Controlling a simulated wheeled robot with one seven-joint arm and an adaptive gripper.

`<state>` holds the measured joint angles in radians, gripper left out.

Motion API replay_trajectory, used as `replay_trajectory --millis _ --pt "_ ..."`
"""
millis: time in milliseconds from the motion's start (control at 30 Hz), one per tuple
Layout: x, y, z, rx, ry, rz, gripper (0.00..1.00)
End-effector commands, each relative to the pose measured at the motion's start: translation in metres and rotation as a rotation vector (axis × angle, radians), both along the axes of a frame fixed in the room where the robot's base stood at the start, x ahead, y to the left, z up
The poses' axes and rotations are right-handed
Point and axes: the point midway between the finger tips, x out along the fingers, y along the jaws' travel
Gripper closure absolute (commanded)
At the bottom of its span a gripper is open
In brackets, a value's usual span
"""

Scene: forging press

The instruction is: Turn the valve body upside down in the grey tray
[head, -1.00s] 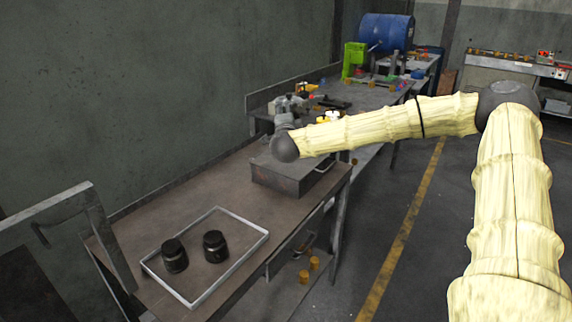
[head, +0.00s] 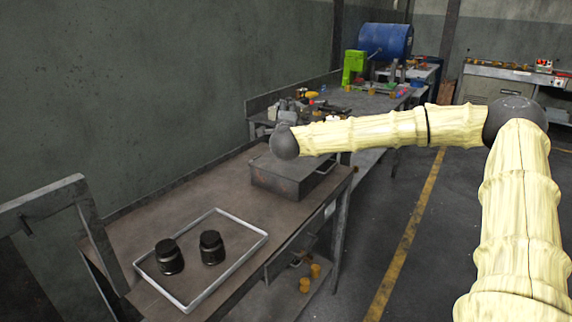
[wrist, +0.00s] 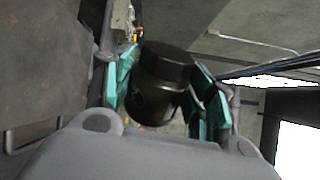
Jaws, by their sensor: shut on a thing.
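My gripper (wrist: 166,92) is shut on a dark, rounded valve body (wrist: 164,82), held between teal finger pads in the wrist view. In the head view the gripper and the held piece are mostly hidden behind my dark wrist joint, above the far part of the bench. The shallow, light-rimmed grey tray (head: 237,215) lies on the near part of the bench. My gripper is well away from the tray. I cannot tell which end of the held piece is up.
A dark metal box (head: 290,180) sits on the brown bench (head: 180,195) below my forearm. Bare bench lies between the box and the tray. A cluttered table with a green machine (head: 354,66) and a blue drum (head: 385,41) stands behind. A grey metal frame (head: 45,197) rises at left.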

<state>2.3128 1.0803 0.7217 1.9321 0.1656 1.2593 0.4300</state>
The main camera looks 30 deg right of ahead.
Motion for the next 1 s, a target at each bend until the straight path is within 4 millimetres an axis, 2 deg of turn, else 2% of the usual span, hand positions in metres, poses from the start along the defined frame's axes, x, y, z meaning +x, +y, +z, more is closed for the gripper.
replay_trajectory --millis 1000 --pt "-0.0002 -0.0003 -0.0029 0.475 -0.310 -0.001 0.68"
